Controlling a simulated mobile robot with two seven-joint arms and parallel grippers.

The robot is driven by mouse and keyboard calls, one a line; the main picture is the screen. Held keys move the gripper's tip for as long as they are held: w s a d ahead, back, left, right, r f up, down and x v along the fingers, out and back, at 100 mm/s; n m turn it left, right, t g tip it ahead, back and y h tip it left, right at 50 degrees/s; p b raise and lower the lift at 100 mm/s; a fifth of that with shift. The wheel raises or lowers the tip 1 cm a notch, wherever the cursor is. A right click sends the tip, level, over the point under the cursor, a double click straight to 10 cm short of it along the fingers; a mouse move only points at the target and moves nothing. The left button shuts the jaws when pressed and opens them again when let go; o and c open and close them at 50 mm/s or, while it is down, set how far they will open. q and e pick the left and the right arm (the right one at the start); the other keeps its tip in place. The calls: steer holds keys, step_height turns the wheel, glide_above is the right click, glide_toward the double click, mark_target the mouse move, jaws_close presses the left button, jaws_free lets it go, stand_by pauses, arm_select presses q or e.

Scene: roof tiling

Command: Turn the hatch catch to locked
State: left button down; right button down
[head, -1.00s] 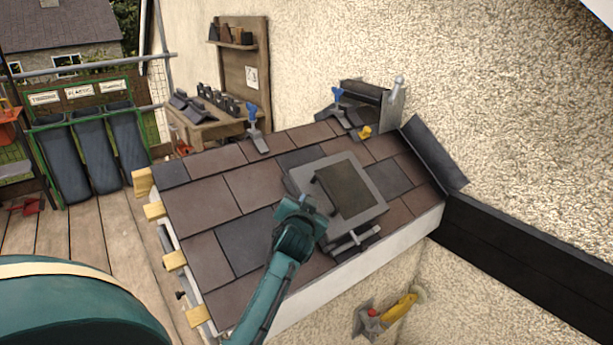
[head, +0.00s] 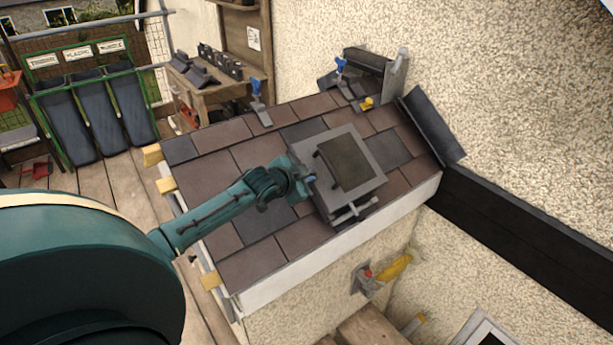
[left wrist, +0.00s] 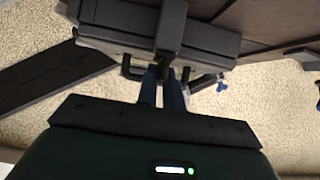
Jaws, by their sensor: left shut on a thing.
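The roof hatch (head: 372,182) has a grey frame and a dark panel and lies closed on the tiled roof. My left gripper (head: 309,180) is at the hatch's left edge in the head view. In the left wrist view its blue fingers (left wrist: 165,88) are close together, shut on the dark hatch catch (left wrist: 171,35) at the hatch edge. The fingers hide part of the catch, and I cannot tell its turned position. A grey bar (head: 352,211) sits along the hatch's lower edge. My right gripper is not in view.
Dark and brown tiles (head: 250,240) surround the hatch. Blue-handled clamps (head: 258,100) and a yellow piece (head: 367,103) sit near the roof's top edge. A rough wall (head: 500,110) rises behind. A yellow tool (head: 395,268) hangs below the eave.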

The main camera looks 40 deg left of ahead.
arm_select(q)
steer(key=shift+r, duration=0.1)
stand_by(0.3)
steer(key=c, duration=1.5)
jaws_free()
steer(key=shift+c, duration=0.2)
steer(key=v, duration=1.3)
steer(key=shift+b, duration=0.4)
steer(key=s+d+f+n+g+h, duration=0.1)
steer(key=s+d+f, duration=0.35)
steer(key=f, duration=0.35)
steer(key=s+d+f+n+g+h, duration=0.1)
steer(key=s+d+f, duration=0.35)
steer(key=f, duration=0.35)
steer(key=s+d+f+n, duration=0.1)
steer(key=s+d+f, duration=0.2)
steer(key=d, duration=0.5)
steer(key=s+d+f+n+h, duration=0.1)
steer(key=s+d+f, duration=0.3)
steer(key=d, duration=0.3)
steer(key=shift+s+d, duration=0.35)
steer(key=shift+s, duration=0.45)
